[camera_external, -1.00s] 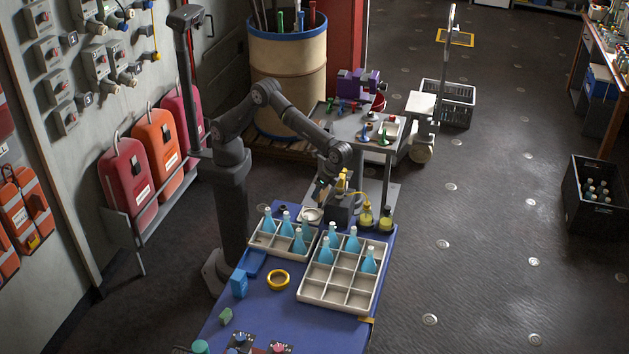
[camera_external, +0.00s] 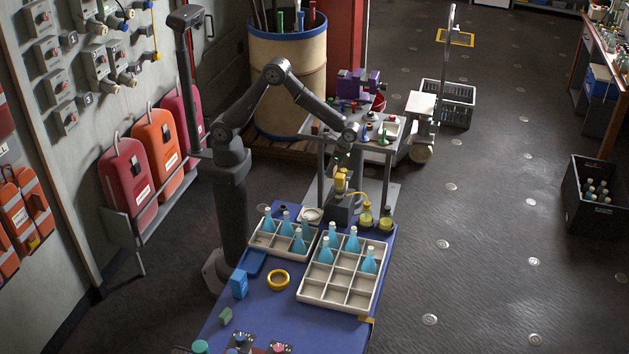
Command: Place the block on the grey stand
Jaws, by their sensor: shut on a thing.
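My gripper (camera_external: 341,160) is at the end of the raised arm, above the far end of the blue table. I cannot tell whether this is the grey stand.
Two white compartment trays (camera_external: 338,299) (camera_external: 264,241) hold blue flasks. Yellow-green flasks (camera_external: 366,217) stand right of the grey body. A blue box (camera_external: 239,285), yellow ring (camera_external: 278,279) and green block (camera_external: 225,316) lie nearer. A grey cart (camera_external: 345,128) with small items stands behind.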

